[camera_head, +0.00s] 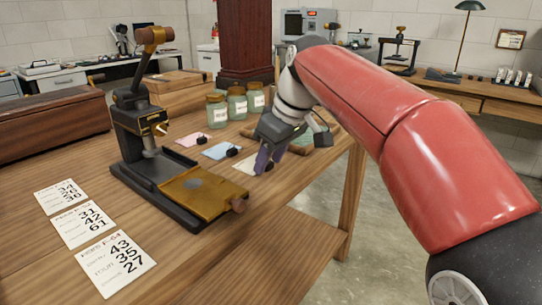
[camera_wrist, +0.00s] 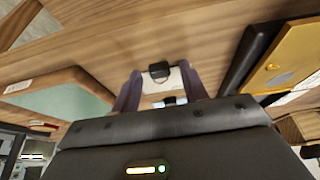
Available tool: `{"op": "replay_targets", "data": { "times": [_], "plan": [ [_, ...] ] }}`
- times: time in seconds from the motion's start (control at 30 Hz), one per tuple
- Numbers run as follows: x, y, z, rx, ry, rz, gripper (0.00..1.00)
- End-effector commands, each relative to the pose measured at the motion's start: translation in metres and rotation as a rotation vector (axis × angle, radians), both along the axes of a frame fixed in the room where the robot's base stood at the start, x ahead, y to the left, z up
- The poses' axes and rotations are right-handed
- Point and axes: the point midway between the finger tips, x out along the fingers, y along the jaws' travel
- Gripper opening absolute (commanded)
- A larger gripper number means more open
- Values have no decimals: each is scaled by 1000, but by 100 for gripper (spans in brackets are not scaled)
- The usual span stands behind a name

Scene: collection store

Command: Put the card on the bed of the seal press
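The seal press (camera_head: 150,150) stands on the wooden table, with its flat gold bed (camera_head: 208,192) toward the front right and its lever raised. No card lies on the bed. A cream card (camera_head: 245,166) with a small black block (camera_head: 253,170) lies right of the press, beside a blue card (camera_head: 221,150) and a pink card (camera_head: 192,139). My gripper (camera_head: 268,160) points down over the cream card, partly hiding it. In the wrist view its purple fingers (camera_wrist: 158,92) are apart, with a pale card (camera_wrist: 176,82) and black block (camera_wrist: 159,70) showing between them. The gold bed (camera_wrist: 286,62) is at right there.
Three printed number cards (camera_head: 83,226) lie left of the press. Three jars (camera_head: 237,104) stand behind the coloured cards. A green-topped tray (camera_wrist: 62,100) shows in the wrist view. The table's right edge is close to my gripper.

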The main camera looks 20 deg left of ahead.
Motion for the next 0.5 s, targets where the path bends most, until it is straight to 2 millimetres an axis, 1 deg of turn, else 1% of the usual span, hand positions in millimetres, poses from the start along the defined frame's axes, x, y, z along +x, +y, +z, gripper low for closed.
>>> {"op": "replay_targets", "data": {
  "times": [0.3, 0.33, 0.5],
  "plan": [
    [0, 1, -2, 0, -2, 1, 43],
    [0, 0, 1, 1, -1, 0, 43],
    [-2, -12, 33, 2, -3, -3, 43]
  ]
}}
